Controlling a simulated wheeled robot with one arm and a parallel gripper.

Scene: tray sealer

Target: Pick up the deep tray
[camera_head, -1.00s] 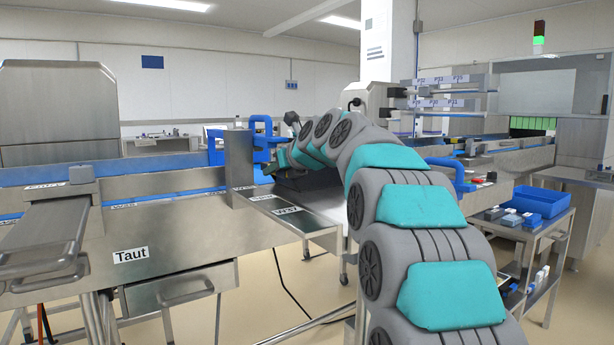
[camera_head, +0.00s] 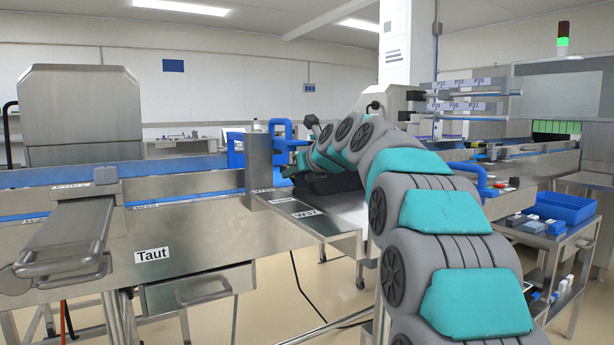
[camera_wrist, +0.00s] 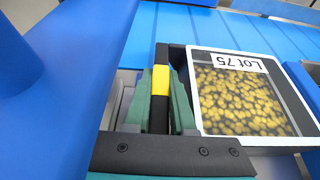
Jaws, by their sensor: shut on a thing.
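The deep tray (camera_head: 330,184) is dark and shows at the far end of my arm in the head view, partly hidden by it. In the wrist view a black tray (camera_wrist: 297,107) holds yellow pieces under a clear top with a "Lot 75" label. My gripper (camera_wrist: 160,100) has green fingers, shut on an upright black strip with a yellow band at this tray's left side. I take the strip as part of the deep tray; the join is hard to see. Whether the tray is lifted cannot be told.
A blue ribbed surface (camera_wrist: 215,28) lies behind the tray, and a blue part (camera_wrist: 85,60) stands close left of the fingers. A steel machine marked "Taut" (camera_head: 190,235) fills the left. A trolley with a blue bin (camera_head: 560,207) stands right.

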